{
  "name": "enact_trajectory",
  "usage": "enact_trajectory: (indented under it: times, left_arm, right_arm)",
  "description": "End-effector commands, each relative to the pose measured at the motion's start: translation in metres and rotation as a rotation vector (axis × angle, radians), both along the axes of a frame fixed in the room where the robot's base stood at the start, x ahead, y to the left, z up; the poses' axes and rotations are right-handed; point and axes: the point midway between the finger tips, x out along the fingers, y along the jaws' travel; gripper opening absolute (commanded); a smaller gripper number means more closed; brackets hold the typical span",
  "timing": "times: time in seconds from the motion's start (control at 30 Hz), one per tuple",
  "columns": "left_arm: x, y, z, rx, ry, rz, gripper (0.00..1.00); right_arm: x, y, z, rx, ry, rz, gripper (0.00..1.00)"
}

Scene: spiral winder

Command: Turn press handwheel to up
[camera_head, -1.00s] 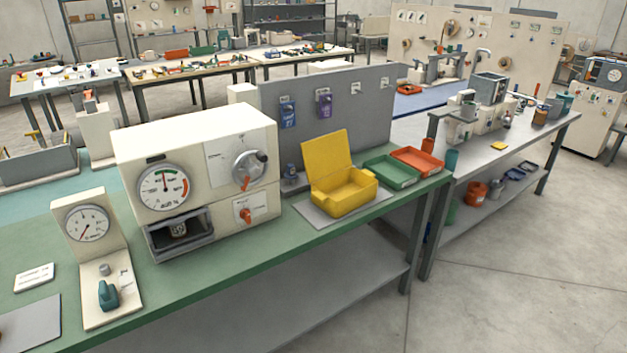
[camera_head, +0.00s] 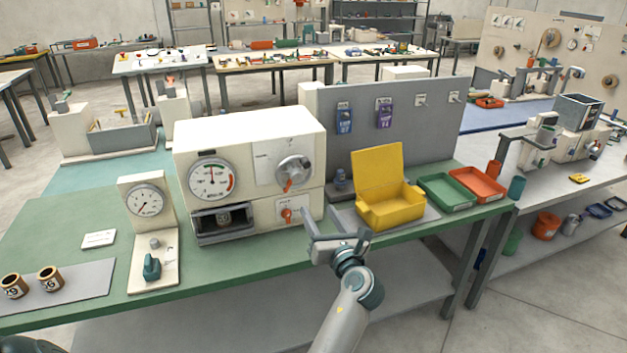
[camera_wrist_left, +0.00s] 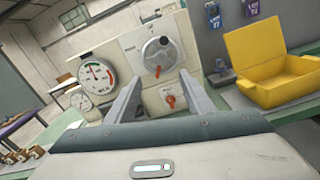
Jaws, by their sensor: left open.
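The cream press (camera_head: 250,150) stands on the green bench. The round grey handwheel (camera_head: 294,170) is on its front at upper right, with a dark knob and an orange part pointing down; it also shows in the left wrist view (camera_wrist_left: 160,50). A smaller orange knob (camera_head: 287,214) sits below it. A gauge (camera_head: 211,180) with a red arc is at the left of the press. My left gripper (camera_head: 336,232) is open and empty, in front of and below the handwheel, touching nothing. Its two fingers frame the lower panel in the left wrist view (camera_wrist_left: 160,95). My right gripper is not in view.
A yellow open box (camera_head: 390,207) stands right of the press, with green (camera_head: 444,192) and orange (camera_head: 478,185) trays beyond. A small gauge stand (camera_head: 150,230) is at the left. Two labelled cups (camera_head: 48,279) stand on a grey mat. The space before the press is free.

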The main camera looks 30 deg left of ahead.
Motion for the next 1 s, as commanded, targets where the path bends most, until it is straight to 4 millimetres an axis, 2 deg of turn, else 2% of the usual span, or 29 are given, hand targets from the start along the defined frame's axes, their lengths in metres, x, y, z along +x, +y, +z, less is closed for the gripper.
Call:
enact_trajectory:
  times: [0.3, 0.47, 0.67, 1.0]
  left_arm:
    - [0.003, 0.002, 0.000, -0.001, 0.000, -0.003, 0.48]
    - [0.010, 0.011, 0.001, 0.000, 0.000, -0.003, 0.48]
    - [0.028, 0.032, 0.002, 0.000, 0.000, -0.002, 0.48]
    - [0.068, 0.078, 0.002, 0.000, 0.000, -0.003, 0.48]
  right_arm:
    - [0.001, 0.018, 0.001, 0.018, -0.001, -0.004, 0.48]
    - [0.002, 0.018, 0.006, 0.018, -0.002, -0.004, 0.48]
    - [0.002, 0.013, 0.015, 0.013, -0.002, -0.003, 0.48]
    - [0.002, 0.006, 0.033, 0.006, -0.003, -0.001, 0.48]
